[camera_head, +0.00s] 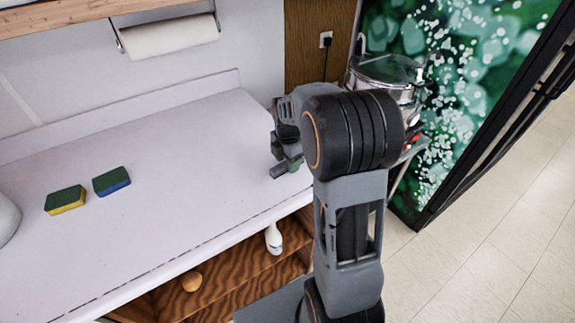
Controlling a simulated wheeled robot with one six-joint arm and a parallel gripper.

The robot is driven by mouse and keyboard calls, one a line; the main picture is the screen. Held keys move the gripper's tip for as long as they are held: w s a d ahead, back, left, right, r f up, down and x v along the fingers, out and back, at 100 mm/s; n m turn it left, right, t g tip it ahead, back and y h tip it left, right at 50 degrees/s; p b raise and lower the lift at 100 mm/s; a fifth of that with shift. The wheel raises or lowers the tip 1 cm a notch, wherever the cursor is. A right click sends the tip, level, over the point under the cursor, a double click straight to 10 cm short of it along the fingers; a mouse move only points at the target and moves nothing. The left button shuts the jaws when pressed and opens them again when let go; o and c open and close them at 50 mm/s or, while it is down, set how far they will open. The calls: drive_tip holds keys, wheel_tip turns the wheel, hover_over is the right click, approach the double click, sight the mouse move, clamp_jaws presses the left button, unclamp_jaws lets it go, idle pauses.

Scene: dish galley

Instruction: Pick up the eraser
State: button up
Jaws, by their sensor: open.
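No object is plainly recognisable as an eraser. Two sponge-like blocks lie apart on the white counter at the left: a green and yellow block (66,200) and a green and blue block (111,181). My gripper (283,162) is open over the counter's right end, well to the right of both blocks. A small greenish patch shows by its fingers, too small to identify. My arm hides part of the gripper and what lies behind it.
The white counter (165,150) is clear between the blocks and my gripper. A paper towel roll (170,36) hangs above. Below are a white bottle (273,238) and a round brown object (191,281). A metal pot (385,72) stands behind my arm.

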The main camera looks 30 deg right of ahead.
drive_tip(key=shift+f, duration=0.6)
drive_tip(key=c, duration=1)
drive_tip(key=shift+r, duration=0.1)
drive_tip(key=shift+r, duration=0.6)
drive_tip(key=s+d+r+b, duration=0.1)
drive_tip(key=s+d+r, duration=0.4)
drive_tip(key=s+r, duration=0.6)
drive_tip(key=shift+s+r, duration=0.3)
drive_tip(key=shift+s, duration=0.75)
